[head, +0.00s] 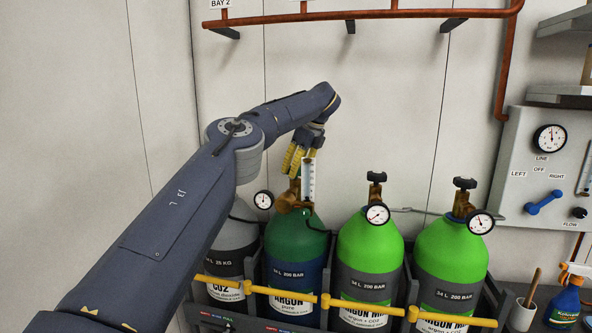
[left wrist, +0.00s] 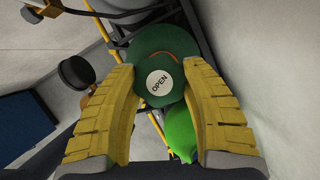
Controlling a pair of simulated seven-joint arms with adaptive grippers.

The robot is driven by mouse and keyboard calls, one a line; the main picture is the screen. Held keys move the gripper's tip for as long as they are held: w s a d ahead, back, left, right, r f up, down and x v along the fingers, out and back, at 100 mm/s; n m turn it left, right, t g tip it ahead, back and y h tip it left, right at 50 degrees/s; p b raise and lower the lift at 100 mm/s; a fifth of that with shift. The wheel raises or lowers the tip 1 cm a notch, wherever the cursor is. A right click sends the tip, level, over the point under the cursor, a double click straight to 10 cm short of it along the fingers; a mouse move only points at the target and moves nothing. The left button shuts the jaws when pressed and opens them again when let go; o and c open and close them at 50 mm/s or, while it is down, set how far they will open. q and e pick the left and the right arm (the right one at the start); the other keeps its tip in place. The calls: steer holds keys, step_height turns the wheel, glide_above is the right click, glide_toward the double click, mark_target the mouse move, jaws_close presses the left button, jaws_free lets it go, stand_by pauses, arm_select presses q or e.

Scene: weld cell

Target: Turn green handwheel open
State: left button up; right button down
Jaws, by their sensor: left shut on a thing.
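The green handwheel (left wrist: 138,57) shows in the left wrist view, with a white disc marked OPEN on its top. My left gripper (left wrist: 160,95) has its two yellow fingers on either side of the wheel and is shut on it. In the head view my left gripper (head: 298,165) points down at the valve on top of the dark green argon cylinder (head: 292,240). There the fingers hide the handwheel. My right gripper is in neither view.
Two bright green cylinders (head: 368,245) with black-knobbed valves and gauges stand to the right. A grey CO2 cylinder (head: 233,240) stands at the left. Yellow bars (head: 362,306) run across the front of the rack. A wall panel (head: 545,150) is at the right.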

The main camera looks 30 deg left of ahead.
arm_select(q)
steer(key=shift+f+n+g, duration=0.1)
steer(key=shift+n+g, duration=0.2)
steer(key=shift+n, duration=0.4)
steer(key=o, duration=1.3)
steer(key=shift+c, duration=0.2)
steer(key=shift+o, duration=0.2)
steer(key=shift+r, duration=0.2)
steer(key=shift+v, duration=1.1)
steer(key=d, duration=1.2)
steer(key=shift+w+r, duration=0.25)
steer(key=shift+w, duration=0.1)
steer(key=shift+d, duration=0.1)
